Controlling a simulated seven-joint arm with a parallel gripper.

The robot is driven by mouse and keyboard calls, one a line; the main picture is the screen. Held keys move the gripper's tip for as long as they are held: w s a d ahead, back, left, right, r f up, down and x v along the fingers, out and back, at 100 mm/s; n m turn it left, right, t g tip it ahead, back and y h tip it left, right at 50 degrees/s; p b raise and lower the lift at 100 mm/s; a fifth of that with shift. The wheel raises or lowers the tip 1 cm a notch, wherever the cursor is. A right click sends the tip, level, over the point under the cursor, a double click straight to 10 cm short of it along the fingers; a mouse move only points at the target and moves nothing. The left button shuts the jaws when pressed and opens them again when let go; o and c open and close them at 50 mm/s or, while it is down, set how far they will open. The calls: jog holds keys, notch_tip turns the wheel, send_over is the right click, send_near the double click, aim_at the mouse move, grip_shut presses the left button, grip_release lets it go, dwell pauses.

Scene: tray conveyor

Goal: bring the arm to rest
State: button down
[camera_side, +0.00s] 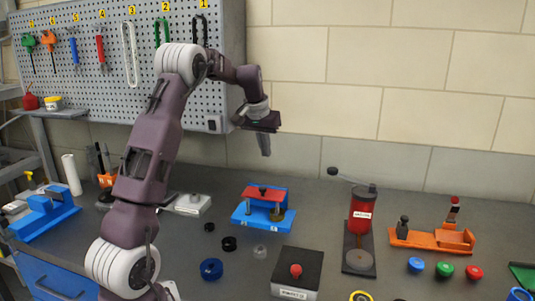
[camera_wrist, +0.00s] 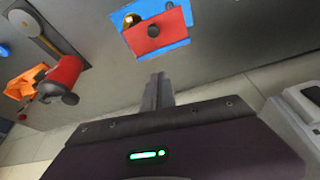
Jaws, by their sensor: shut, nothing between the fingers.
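My gripper (camera_side: 265,148) is raised well above the grey bench, in front of the tiled wall. Its fingers point down and are shut with nothing between them. In the wrist view the shut fingers (camera_wrist: 158,90) show at the middle, above the dark gripper body. The gripper touches nothing. Below it on the bench stands a blue fixture with a red top plate (camera_side: 264,194); it also shows at the top of the wrist view (camera_wrist: 160,34).
A red dispenser with a crank (camera_side: 361,212) stands right of the blue fixture. An orange holder (camera_side: 431,240), several coloured caps and a black box with a red button (camera_side: 296,271) are nearby. A pegboard with tools (camera_side: 118,60) is behind my arm. The air around the gripper is free.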

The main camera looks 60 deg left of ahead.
jog(key=s+d+r+m+t+h, duration=0.15)
jog(key=s+d+r, duration=0.25)
jog(key=d, duration=0.7)
jog(key=s+d+r+m, duration=0.2)
jog(key=s+d+r, duration=0.2)
jog(key=d, duration=0.8)
jog(key=s+d+f+m, duration=0.2)
jog(key=s+d, duration=0.4)
jog(key=s, duration=0.3)
jog(key=s+d+f+m, duration=0.1)
jog(key=s+d+f, duration=0.2)
jog(key=s+d, duration=0.3)
jog(key=s+h, duration=0.1)
jog(key=s, duration=0.3)
jog(key=shift+d+f+m+t, duration=0.3)
jog(key=shift+d+m+t, duration=0.05)
jog(key=shift+s, duration=0.1)
